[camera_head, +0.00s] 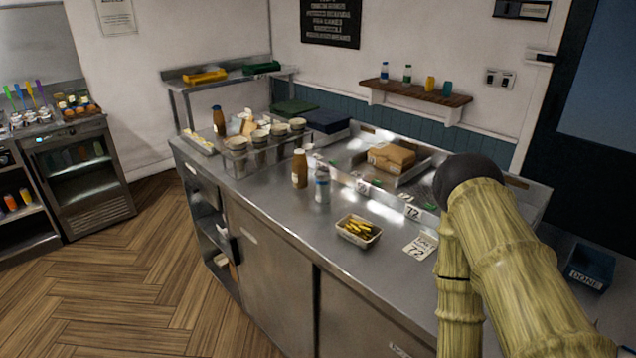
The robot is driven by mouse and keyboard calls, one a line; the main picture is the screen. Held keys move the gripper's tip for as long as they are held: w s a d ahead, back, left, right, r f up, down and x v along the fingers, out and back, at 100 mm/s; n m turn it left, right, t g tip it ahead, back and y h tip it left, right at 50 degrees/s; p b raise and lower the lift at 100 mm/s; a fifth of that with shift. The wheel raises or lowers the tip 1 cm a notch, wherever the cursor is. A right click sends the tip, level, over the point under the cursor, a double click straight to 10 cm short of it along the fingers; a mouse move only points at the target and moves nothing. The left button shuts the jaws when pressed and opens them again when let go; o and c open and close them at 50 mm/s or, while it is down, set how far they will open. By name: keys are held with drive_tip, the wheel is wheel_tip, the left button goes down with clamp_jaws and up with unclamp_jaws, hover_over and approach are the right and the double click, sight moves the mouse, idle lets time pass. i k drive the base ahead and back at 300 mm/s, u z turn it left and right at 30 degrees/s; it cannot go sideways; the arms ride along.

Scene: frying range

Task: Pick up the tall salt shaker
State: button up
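A tall, pale, clear-looking container with a whitish top (322,185) stands upright on the steel counter (275,205). It looks like the tall salt shaker, though its details are too small to be sure. A brown bottle (300,168) stands close behind it on the left. A small tray of fries (358,230) sits in front of it to the right. My arm, with a bamboo-like surface, comes in at the right, apart from the shaker. My gripper is not in view.
Several metal containers (235,155) and another brown bottle (219,120) stand at the left. The counter's front strip is mostly clear.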

sight(323, 184)
drive_tip(key=u, duration=1.9)
drive_tip(key=i, duration=1.7)
drive_tip(key=z, duration=3.35)
